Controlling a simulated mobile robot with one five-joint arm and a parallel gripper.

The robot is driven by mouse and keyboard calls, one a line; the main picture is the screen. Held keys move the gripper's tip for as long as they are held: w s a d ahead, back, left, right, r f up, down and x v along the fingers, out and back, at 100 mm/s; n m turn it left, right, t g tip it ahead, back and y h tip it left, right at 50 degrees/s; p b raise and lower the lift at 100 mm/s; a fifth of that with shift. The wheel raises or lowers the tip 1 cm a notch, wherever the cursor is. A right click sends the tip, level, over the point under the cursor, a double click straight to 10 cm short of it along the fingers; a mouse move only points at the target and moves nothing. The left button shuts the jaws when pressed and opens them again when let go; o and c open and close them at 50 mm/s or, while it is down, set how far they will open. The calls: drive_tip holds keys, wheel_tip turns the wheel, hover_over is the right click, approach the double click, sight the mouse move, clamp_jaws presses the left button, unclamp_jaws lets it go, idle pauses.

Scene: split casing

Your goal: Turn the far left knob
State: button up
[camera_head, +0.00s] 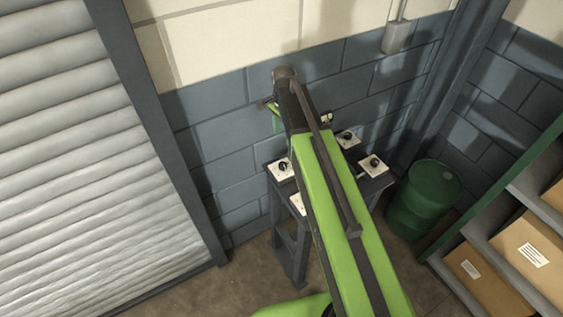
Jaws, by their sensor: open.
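A white square plate with a dark round knob, the far left knob (282,167), sits at the left edge of a dark table (290,238). Other knob plates are the far right one (347,139), the near right one (373,165) and a near left one (298,204), mostly covered by my arm. My green and black arm reaches up over the table and bends at a joint above the far edge. A green part of it shows behind that bend. The gripper fingers cannot be made out; my arm appears to hide them.
A grey-blue block wall stands close behind the table. A green barrel (424,199) is to its right, then a shelf with cardboard boxes (529,254). A roller shutter (85,160) is on the left. Some floor is clear left of the table.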

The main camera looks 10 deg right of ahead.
sight(283, 164)
wheel_tip(283, 164, down, 17)
drive_tip(key=b, duration=1.6)
drive_tip(key=shift+r, duration=0.15)
clamp_jaws()
drive_tip(key=shift+a, duration=0.15)
